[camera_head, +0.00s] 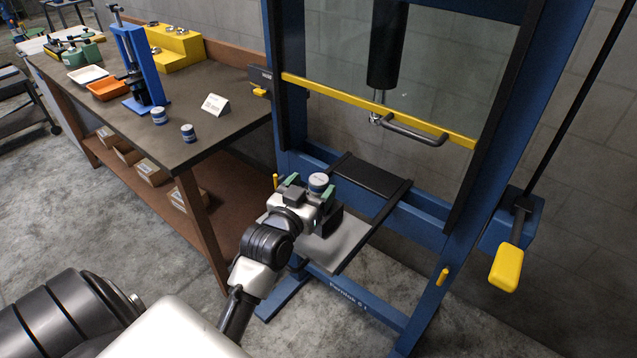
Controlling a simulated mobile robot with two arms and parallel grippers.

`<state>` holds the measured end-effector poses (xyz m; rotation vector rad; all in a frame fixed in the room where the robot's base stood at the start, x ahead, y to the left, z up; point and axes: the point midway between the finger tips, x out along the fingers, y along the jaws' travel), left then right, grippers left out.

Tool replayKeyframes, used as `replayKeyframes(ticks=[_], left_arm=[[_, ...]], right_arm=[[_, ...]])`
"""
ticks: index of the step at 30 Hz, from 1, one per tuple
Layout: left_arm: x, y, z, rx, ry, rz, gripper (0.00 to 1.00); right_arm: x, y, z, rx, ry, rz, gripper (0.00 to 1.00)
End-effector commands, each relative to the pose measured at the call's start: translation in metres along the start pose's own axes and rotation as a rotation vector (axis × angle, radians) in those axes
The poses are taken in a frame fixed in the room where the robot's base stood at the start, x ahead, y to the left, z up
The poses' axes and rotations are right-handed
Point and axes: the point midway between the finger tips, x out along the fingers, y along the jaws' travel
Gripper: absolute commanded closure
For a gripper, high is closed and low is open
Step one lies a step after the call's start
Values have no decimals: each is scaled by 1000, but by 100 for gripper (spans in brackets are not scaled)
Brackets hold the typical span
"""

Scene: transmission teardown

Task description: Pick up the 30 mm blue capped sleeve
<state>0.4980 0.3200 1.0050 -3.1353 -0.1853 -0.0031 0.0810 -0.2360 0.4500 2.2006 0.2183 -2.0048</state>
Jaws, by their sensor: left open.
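A blue sleeve with a pale cap (318,183) stands upright at the press, right by the green-tipped fingers of my left gripper (311,190). The gripper is open, and its fingers appear to be at either side of the sleeve; I cannot tell if they touch it. The gripper body hides the sleeve's lower part and what it stands on. Two similar blue capped sleeves, a larger one (159,116) and a smaller one (188,133), stand on the workbench. No size marking is readable. My right gripper is not in view.
The blue press frame (455,180) surrounds the gripper, with a yellow bar (380,110) and black cylinder (387,50) above. A grey plate (335,250) is below.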

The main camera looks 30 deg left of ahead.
Motion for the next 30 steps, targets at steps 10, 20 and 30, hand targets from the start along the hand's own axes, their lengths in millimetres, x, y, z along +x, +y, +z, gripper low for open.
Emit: replayKeyframes(ticks=[10,20,30], left_arm=[[33,1,-1,-1,-1,1,24],[32,1,-1,-1,-1,1,52],[32,1,-2,0,2,0,88]], right_arm=[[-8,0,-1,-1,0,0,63],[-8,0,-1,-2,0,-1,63],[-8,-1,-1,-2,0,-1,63]])
